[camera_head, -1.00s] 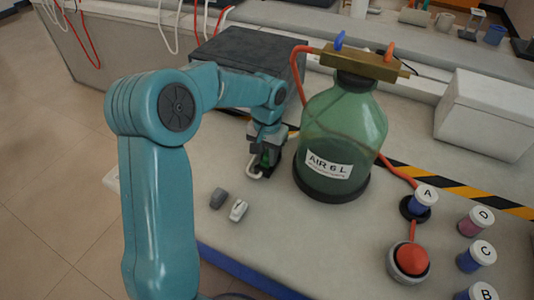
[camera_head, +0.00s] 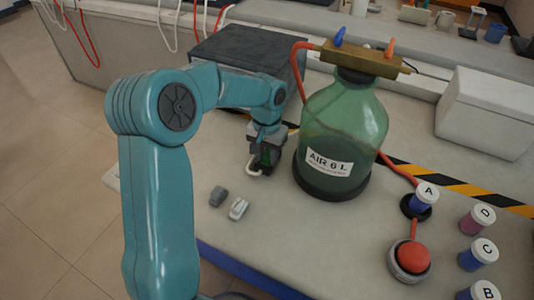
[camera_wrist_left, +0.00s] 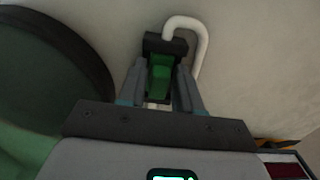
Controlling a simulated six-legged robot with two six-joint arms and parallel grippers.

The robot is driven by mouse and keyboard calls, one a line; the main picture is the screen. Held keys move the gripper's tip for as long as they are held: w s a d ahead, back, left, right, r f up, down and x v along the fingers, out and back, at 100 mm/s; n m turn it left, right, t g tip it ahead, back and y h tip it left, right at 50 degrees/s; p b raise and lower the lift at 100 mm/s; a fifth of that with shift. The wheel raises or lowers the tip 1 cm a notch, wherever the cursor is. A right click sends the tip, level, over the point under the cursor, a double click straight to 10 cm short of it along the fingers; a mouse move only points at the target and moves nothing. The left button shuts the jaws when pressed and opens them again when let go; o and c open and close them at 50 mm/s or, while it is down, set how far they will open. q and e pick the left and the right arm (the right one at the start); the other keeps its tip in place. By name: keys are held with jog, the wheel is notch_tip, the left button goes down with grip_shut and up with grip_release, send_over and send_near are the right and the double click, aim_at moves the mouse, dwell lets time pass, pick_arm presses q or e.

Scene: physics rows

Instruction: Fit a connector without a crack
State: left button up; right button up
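A small green connector (camera_wrist_left: 160,78) with a black end and a white bent tube (camera_wrist_left: 203,45) shows in the left wrist view. My left gripper (camera_wrist_left: 161,82) has one finger close against each side of it and looks shut on it. In the head view the left gripper (camera_head: 264,158) points down at the bench, just left of the green bottle (camera_head: 342,124) marked AIR 6 L. Whether the connector touches the bench is hard to tell. A grey small piece (camera_head: 218,196) and a white small piece (camera_head: 239,208) lie nearer on the bench. My right gripper is not in view.
A brass bar (camera_head: 366,60) with blue and orange levers tops the bottle. A red button (camera_head: 414,257), a vial marked A (camera_head: 424,197) and several other vials stand at the right. A dark box (camera_head: 247,50) stands behind. Bench left of the bottle is fairly clear.

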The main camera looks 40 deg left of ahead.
pick_arm(q)
jog(key=shift+o, duration=1.3)
notch_tip(320, 180, up, 16)
jog(key=p, duration=0.2)
jog(key=shift+r, duration=0.2)
